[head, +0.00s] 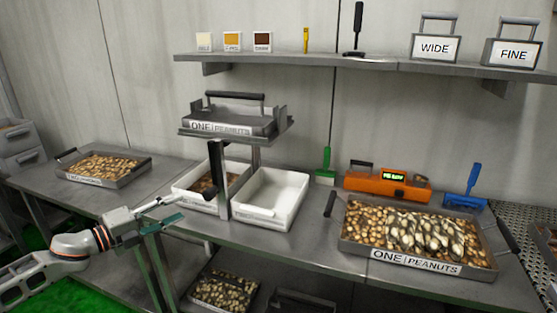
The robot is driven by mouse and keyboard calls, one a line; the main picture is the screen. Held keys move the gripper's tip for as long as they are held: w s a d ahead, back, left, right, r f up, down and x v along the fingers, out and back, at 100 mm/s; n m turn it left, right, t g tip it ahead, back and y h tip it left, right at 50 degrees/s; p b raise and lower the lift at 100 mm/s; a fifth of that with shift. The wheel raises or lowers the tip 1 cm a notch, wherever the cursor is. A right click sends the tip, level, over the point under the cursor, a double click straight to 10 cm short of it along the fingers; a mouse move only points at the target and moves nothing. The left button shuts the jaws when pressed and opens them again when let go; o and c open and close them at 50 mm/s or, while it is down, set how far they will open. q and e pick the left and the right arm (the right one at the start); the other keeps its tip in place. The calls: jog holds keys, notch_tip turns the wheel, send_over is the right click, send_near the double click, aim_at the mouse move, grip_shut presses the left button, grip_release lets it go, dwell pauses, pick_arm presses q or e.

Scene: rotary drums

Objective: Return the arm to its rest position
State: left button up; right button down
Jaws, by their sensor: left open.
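My left arm comes in from the left edge, and its gripper (176,208) is open and empty. It hangs in front of the workbench (310,250), near the front edge, left of the white bins. The fingers point right and look apart from the tray of peanuts (105,168) on the left of the bench. In this view the fingers overlap the near side of the left white bin (187,190); I cannot tell whether they touch it. My right gripper is not in view.
A metal stand holds a tray labelled ONE PEANUTS (225,127) above the bins. An empty white bin (270,197), an orange device (385,184) and a full peanut tray (415,262) stand to the right. A wall shelf (340,60) runs behind. More trays sit below the bench.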

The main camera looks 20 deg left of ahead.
pick_arm(q)
jog(key=s+d+f+n+y, duration=0.1)
jog(key=s+d+f+n, duration=0.25)
jog(key=f, duration=0.45)
jog(key=s+d+f+n+y, duration=0.2)
jog(key=f+n, duration=0.2)
jog(key=f, duration=0.3)
jog(key=s+d+f+n+g, duration=0.2)
jog(key=s+d+f+n, duration=0.4)
jog(key=d, duration=0.5)
jog(key=s+d+f+n+g+y, duration=0.1)
jog(key=s+d+f+n+g, duration=0.2)
jog(key=s+d+f+n, duration=0.3)
jog(key=s+d+f, duration=0.5)
jog(key=f, duration=0.1)
jog(key=shift+d, duration=0.35)
jog(key=shift+n, duration=0.25)
